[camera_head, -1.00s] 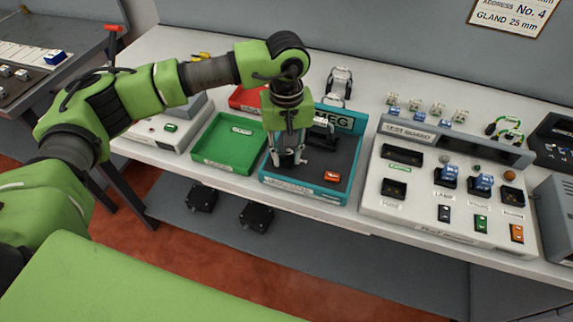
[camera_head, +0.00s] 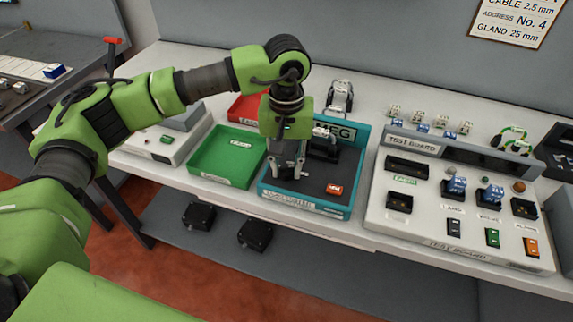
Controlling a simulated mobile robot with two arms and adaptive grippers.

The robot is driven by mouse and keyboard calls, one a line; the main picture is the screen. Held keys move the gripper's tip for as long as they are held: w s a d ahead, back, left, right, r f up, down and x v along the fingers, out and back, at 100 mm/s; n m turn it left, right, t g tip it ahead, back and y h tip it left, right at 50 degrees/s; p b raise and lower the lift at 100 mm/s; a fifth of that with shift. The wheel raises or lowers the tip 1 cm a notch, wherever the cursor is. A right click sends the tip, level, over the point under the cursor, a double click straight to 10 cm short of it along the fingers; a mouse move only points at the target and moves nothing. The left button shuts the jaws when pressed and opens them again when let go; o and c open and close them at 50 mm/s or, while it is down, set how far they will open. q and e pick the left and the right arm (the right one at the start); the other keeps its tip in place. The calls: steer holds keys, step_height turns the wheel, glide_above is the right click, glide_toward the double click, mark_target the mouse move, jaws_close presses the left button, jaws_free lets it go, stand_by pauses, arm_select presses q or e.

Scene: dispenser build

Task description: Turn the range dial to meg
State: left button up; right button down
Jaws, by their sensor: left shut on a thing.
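The teal-edged tester (camera_head: 305,204) stands on the white bench, with a dark face and a back panel whose sign (camera_head: 343,134) shows "EG", its left end covered by my gripper. My left gripper (camera_head: 287,172) points down over the left part of the tester's face. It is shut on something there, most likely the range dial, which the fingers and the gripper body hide. I cannot read the dial's setting. An orange button (camera_head: 334,189) sits on the face to the right of the fingers. My right gripper does not show.
A green tray (camera_head: 228,157) is left of the tester, with a red tray (camera_head: 246,108) behind it. The test board (camera_head: 450,225) with switches and blue parts stands to the right.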

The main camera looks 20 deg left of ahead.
mark_target(286, 167)
arm_select(q)
steer(key=o, duration=1.1)
steer(key=shift+r, duration=0.1)
step_height(286, 167, up, 12)
